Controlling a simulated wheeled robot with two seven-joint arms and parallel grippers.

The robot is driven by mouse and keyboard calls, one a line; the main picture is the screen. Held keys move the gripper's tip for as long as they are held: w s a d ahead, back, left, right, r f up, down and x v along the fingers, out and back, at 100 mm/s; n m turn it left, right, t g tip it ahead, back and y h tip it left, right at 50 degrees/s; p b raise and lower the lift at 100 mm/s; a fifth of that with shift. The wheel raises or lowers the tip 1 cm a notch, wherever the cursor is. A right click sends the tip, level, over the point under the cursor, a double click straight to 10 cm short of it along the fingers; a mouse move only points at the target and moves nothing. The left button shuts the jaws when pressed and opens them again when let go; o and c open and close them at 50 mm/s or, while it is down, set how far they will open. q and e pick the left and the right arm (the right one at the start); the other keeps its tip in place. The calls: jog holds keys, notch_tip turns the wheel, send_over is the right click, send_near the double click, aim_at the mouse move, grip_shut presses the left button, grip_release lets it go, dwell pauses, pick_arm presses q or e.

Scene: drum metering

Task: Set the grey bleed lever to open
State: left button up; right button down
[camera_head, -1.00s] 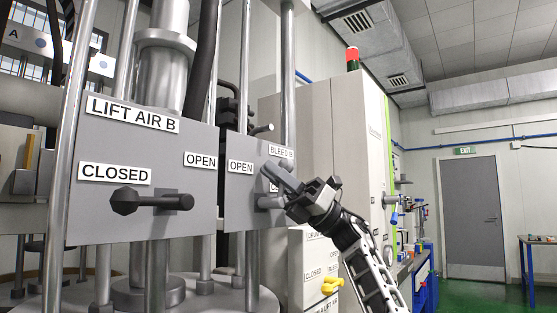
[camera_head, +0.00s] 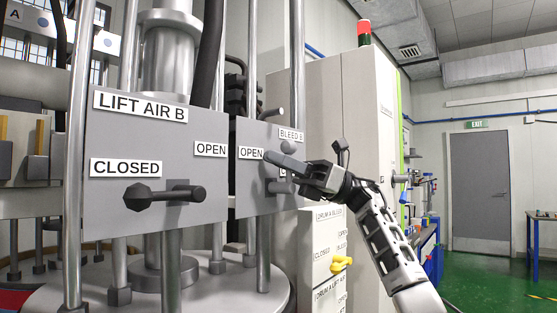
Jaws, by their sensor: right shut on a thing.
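The grey bleed lever (camera_head: 284,161) is on the grey panel (camera_head: 250,195) labelled BLEED B, at the picture's middle. It shows as a grey bar running left and slightly up from my right gripper (camera_head: 316,175), its tip just below and right of the OPEN label (camera_head: 251,152). My right gripper is shut on this lever, coming from the right. The gripper and lever hide most of the second label below BLEED B. A grey round knob (camera_head: 290,146) sits just above the bar. My left gripper is not in view.
Left is the LIFT AIR B panel (camera_head: 150,160) with a dark lever (camera_head: 165,196) at CLOSED. Vertical metal rods stand around the panels. Below my right arm is a pale box (camera_head: 322,240) with a yellow lever (camera_head: 341,264). A tall cabinet (camera_head: 340,110) stands behind.

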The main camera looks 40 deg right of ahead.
jog(key=c, duration=1.5)
grip_release()
jog(key=v, duration=1.6)
jog(key=shift+b, duration=0.4)
jog(key=shift+a, duration=0.1)
